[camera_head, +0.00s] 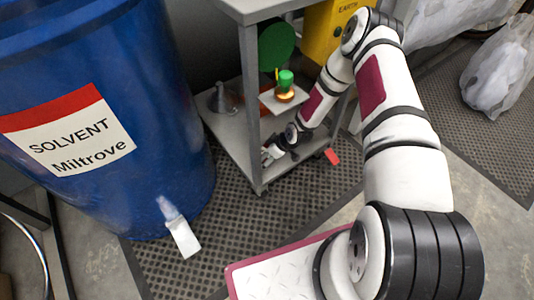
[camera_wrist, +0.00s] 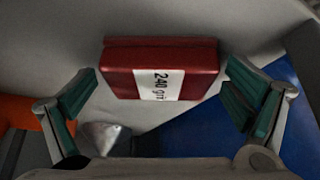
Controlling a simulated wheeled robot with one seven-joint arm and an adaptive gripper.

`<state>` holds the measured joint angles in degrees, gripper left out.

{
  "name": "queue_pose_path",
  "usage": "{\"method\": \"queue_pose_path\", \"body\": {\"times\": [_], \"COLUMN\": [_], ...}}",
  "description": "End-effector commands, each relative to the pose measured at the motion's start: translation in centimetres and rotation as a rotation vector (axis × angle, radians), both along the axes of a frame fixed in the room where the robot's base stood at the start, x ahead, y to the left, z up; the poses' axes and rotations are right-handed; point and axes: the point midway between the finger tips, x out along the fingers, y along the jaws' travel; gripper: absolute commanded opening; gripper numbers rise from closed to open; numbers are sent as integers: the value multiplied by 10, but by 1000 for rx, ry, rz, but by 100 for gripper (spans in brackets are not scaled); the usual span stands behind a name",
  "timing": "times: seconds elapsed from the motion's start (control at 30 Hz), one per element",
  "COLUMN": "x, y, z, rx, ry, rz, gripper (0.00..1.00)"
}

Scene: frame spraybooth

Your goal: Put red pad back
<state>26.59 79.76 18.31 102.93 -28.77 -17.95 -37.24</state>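The red pad (camera_wrist: 120,72) is a red block with a white "240 grit" label, in the upper middle of the wrist view against a pale grey surface. My gripper (camera_wrist: 162,90) is open, with one green-padded finger on each side of the pad. Gaps show between the fingers and the pad, so neither touches it. In the head view my gripper (camera_head: 269,154) is low at the grey cart (camera_head: 250,110), by its lower shelf. The pad between the fingers cannot be made out there.
A blue solvent drum (camera_head: 110,110) stands left of the cart. The cart holds a funnel (camera_head: 221,100), a green disc (camera_head: 276,46) and a green-topped item (camera_head: 286,82). A small red piece (camera_head: 332,156) lies by the cart's right side.

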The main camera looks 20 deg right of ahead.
Motion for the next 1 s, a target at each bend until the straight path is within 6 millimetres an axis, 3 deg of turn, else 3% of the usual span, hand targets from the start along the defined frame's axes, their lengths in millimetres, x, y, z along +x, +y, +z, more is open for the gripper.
{"method": "queue_pose_path", "body": {"times": [0.27,0.7,1.0], "x": [-1,-32,-46], "y": [-1,-27,-37], "z": [5,78,105], "rx": [0,0,1], "ry": [1,0,0], "rz": [-1,-1,-1], "gripper": [96,96,96]}}
